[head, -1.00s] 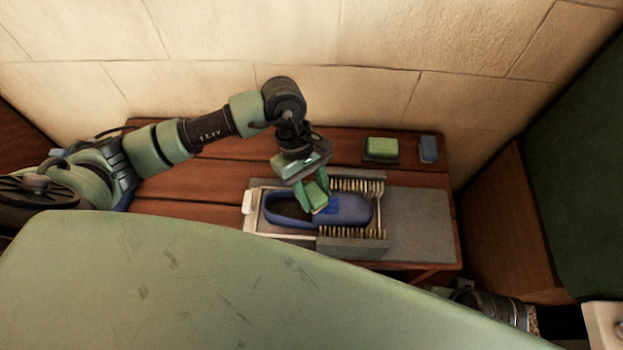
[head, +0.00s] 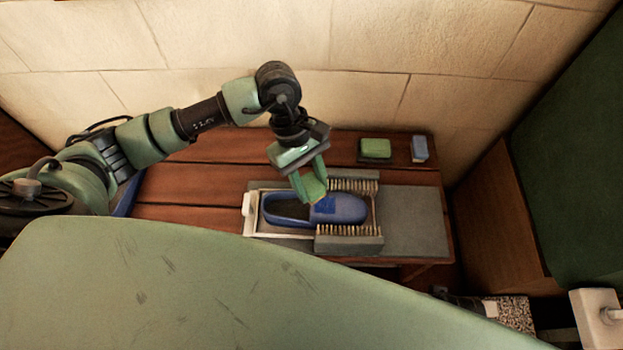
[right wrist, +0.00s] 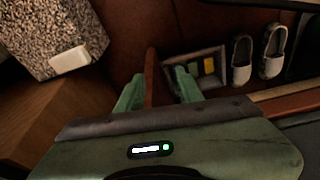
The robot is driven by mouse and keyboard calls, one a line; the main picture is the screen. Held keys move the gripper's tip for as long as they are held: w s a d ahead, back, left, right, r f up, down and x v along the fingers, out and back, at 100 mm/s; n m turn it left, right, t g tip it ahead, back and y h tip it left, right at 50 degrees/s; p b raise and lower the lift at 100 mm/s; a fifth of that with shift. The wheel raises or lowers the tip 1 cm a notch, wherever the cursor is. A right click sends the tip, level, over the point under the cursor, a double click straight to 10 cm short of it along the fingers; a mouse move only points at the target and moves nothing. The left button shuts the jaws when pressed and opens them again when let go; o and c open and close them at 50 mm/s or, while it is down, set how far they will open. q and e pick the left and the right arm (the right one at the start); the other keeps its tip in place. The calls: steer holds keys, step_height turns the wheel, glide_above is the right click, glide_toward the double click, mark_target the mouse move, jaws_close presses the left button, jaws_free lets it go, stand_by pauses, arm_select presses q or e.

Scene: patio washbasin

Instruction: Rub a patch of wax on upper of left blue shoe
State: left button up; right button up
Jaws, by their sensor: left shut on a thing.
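A blue slip-on shoe (head: 346,211) lies on its side-to-side length in a pale frame (head: 249,214) between two bristle strips, its dark opening to the left. A darker blue patch (head: 325,207) shows on its upper. My left gripper (head: 312,190) is shut on a small block of wax, mostly hidden between the green fingers, just above the upper near the opening. Whether it touches the shoe is hard to tell. My right gripper (right wrist: 158,88) is open in the right wrist view, with a brown wooden edge between its fingers, at a depth I cannot judge.
A green block (head: 376,147) and a blue block (head: 419,148) stand at the back right of the wooden table (head: 190,178). A grey mat (head: 415,222) lies right of the shoe. The right wrist view shows pale shoes (right wrist: 242,60) and a tray (right wrist: 222,58) below.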

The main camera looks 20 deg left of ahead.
arm_select(q)
steer(key=shift+r, duration=0.6)
arm_select(e)
steer(key=shift+s+d+f, duration=0.1)
steer(key=shift+s+f, duration=0.15)
steer(key=shift+f, duration=0.25)
steer(key=shift+s+f, duration=0.2)
steer(key=shift+f, duration=0.25)
arm_select(q)
steer(key=shift+w, duration=0.1)
arm_select(e)
steer(key=shift+w, duration=0.1)
